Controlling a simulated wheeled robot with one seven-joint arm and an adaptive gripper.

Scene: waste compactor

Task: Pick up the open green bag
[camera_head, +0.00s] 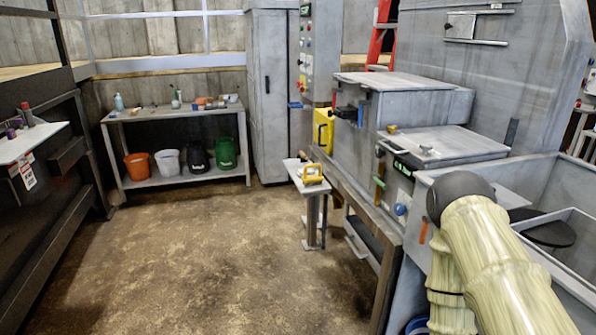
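A green bag-like item (226,153) stands upright on the lower shelf of the grey metal table at the back. It is at the right end of that shelf, beside a similar black item (199,156). It is small in the view, so I cannot tell whether its top is open. My pale, ribbed arm with a dark rounded joint shows at the lower right, far from the green item. My gripper is not in view.
An orange bucket (138,166) and a white bucket (168,162) share the shelf. A tall grey cabinet (272,95) stands right of the table. The compactor machine (400,105) and a small stand (308,178) are on the right. The brown floor (200,250) between is clear.

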